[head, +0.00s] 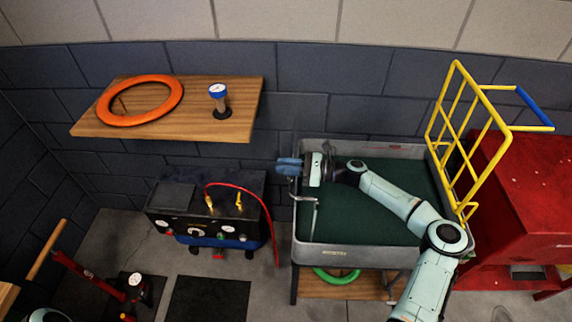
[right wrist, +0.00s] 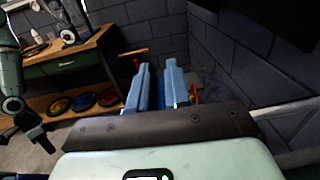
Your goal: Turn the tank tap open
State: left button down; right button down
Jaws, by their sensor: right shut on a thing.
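The grey tank (head: 325,252) holds dark green liquid or lining and stands right of centre in the head view. A grey bent tap pipe (head: 314,212) stands at its left rim. My right gripper (head: 288,166) reaches across the tank, its blue fingers just above and left of the pipe. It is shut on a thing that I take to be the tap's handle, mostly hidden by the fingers. In the right wrist view the two blue fingers (right wrist: 157,88) show with a narrow gap, and the held part cannot be made out.
A wooden shelf (head: 180,122) with an orange ring (head: 108,116) and a gauge (head: 219,98) hangs at the back left. A black compressor-like unit (head: 174,213) with a red hose stands left of the tank. A yellow rack (head: 452,135) and red cabinet (head: 518,205) are at the right.

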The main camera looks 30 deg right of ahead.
jog(key=c, duration=1.2)
grip_release()
jog(key=shift+o, duration=0.2)
